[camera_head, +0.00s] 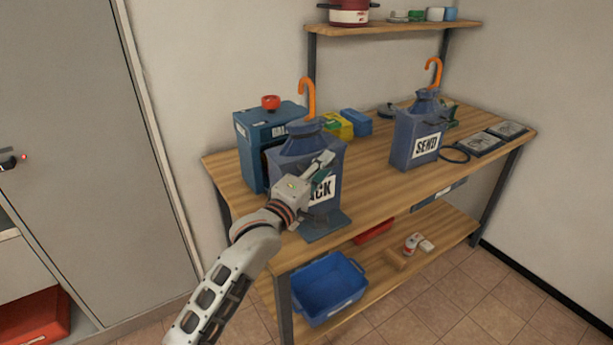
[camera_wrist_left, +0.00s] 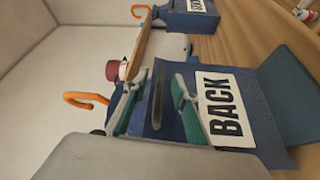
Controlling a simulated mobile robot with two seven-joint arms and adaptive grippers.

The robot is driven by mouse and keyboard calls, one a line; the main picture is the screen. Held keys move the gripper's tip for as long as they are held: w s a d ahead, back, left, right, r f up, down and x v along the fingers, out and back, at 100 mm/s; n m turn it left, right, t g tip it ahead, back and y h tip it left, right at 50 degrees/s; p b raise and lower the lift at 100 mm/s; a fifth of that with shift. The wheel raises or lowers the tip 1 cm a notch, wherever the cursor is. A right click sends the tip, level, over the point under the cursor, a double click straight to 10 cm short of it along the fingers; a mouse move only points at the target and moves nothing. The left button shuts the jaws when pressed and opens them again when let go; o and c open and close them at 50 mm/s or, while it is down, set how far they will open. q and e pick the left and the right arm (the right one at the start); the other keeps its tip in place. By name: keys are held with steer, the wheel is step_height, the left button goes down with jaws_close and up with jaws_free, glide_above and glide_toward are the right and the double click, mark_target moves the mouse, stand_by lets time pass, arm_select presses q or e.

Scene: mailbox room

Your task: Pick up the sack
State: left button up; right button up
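A blue sack (camera_head: 293,150) with a narrowed neck and a white label stands upright on the near left part of the wooden table. In the left wrist view the sack (camera_wrist_left: 262,115) fills the right side, and its label reads BACK. My left gripper (camera_head: 325,166) is in front of the sack's upper part and covers some of the label. In the left wrist view the gripper (camera_wrist_left: 158,82) has its two green-padded fingers apart. A dark handle-like strip (camera_wrist_left: 157,98) shows between them; I cannot tell whether they touch it. My right gripper is not in view.
A second blue sack (camera_head: 405,140) labelled SEND stands further right on the table (camera_head: 375,190). Orange hooks (camera_head: 308,92) rise behind both sacks. A blue box with a red knob (camera_head: 250,135) stands close behind on the left. A blue bin (camera_head: 328,292) sits on the lower shelf.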

arm_select(q)
jaws_close()
steer(key=shift+r, duration=0.2)
